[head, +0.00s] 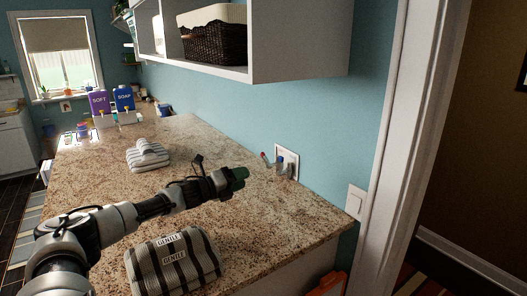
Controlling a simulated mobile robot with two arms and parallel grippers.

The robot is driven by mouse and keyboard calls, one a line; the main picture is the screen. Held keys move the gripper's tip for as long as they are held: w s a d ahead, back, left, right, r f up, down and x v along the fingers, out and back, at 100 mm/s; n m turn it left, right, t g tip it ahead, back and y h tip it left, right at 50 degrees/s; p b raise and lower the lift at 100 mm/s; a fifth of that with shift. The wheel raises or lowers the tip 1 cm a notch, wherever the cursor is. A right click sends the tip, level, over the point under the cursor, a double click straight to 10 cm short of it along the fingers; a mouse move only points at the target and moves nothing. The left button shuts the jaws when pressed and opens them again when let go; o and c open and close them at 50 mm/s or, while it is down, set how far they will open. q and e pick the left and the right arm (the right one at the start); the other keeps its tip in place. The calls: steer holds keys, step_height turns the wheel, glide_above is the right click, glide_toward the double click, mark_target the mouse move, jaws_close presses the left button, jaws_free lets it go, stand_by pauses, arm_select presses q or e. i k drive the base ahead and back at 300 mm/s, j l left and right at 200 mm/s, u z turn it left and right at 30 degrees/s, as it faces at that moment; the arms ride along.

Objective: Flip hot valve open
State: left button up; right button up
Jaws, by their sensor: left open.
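A white valve box (292,153) is set in the blue wall just above the back of the counter. A small red valve handle (264,157) sticks out at its left side, and a small blue piece (279,160) shows beside it. The handles are too small to tell how they are turned. My left gripper (239,175) is open and empty above the counter, to the left of the valve box and a little lower in the picture. It looks apart from the red handle. My right gripper is out of view.
The granite counter (262,222) is clear around the valve box. Purple (99,102) and blue (123,98) containers stand far back. A cabinet (300,45) hangs above.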

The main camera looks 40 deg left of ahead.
mark_target(269, 166)
steer(key=i+j, duration=0.35)
steer(key=j, duration=0.15)
steer(key=i+j, duration=0.4)
steer(key=j, duration=0.15)
